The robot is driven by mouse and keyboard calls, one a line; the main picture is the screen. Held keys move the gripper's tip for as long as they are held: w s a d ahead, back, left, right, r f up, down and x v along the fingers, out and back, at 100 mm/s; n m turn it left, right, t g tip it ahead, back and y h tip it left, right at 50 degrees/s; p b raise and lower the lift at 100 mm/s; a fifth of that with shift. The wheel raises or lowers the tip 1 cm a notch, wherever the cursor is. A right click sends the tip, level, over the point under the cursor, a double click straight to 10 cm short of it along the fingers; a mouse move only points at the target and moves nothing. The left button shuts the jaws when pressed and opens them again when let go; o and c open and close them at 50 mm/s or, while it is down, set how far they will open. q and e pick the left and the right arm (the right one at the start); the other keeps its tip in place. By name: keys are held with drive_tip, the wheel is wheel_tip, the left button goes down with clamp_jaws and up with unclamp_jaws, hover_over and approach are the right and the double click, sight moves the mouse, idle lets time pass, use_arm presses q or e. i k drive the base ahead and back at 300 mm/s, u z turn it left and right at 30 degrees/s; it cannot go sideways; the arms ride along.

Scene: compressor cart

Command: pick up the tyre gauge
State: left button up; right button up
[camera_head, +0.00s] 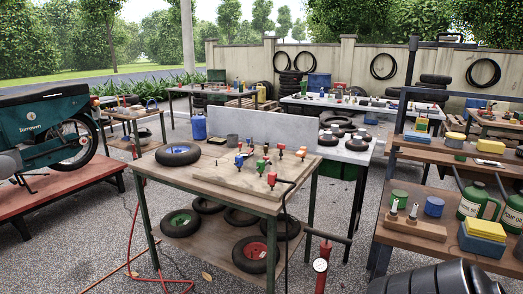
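A small round gauge with a white face and red rim (320,265) shows low at the front, right of the wooden workbench (215,185). It sits beside a red upright tube under a dark crossbar handle (328,236), like a floor pump. I cannot tell whether this is the tyre gauge or whether another lies among the small red, green, blue and orange fittings (271,179) on the bench's raised board. Neither of my grippers is in view.
A tyre (178,155) lies on the bench top, with several wheels on its lower shelf. A motorbike (45,130) stands on a red platform at left. A shelf with green bottles (478,200) stands at right. A red hose (130,235) crosses the gravel.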

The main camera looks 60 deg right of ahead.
sight(302, 153)
drive_tip(key=z, duration=0.5)
drive_tip(key=i, duration=1.3)
drive_tip(key=z, duration=1.05)
